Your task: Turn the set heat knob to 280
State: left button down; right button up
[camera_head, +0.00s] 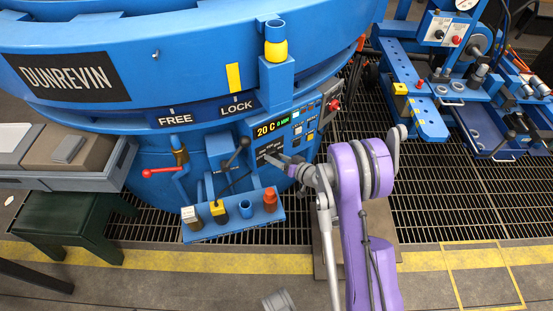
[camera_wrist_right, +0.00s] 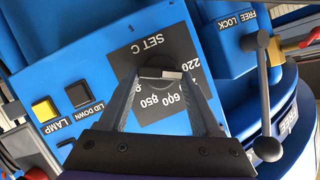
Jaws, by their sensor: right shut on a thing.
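The set heat knob (camera_wrist_right: 158,66) is a dark round knob on a black dial plate (camera_wrist_right: 126,56) marked SET C, with white numbers around it. My right gripper (camera_wrist_right: 158,76) is shut on the knob, with one finger on each side of it. A small pale mark shows between the fingertips, and part of the dial is hidden behind the fingers. In the head view my right gripper (camera_head: 277,160) reaches in from the right to the furnace's control panel (camera_head: 301,128); the knob itself is hard to make out there. My left gripper is not in view.
Beside the panel are a lever with a dark ball (camera_head: 244,142), a red-ended handle (camera_head: 160,172) and a small shelf (camera_head: 234,224) with several coloured fittings. A yellow button (camera_wrist_right: 45,109) and a dark button (camera_wrist_right: 76,94) sit near the dial. Floor grating lies below.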

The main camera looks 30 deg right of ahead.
jog(key=shift+d+f+m+t+y+b, duration=0.1)
jog(key=shift+m+t+y+b, duration=0.1)
jog(key=shift+m+y+b, duration=0.45)
jog(key=shift+d+f+m+t+y+b, duration=0.1)
jog(key=shift+m+t+y, duration=0.15)
jog(key=shift+m, duration=0.7)
jog(key=o, duration=1.4)
jog(key=shift+s+r, duration=0.1)
jog(key=p+v, duration=0.1)
jog(key=v, duration=0.9)
jog(key=shift+s+d+r, duration=0.1)
jog(key=shift+s+r, duration=0.05)
jog(key=shift+s, duration=0.15)
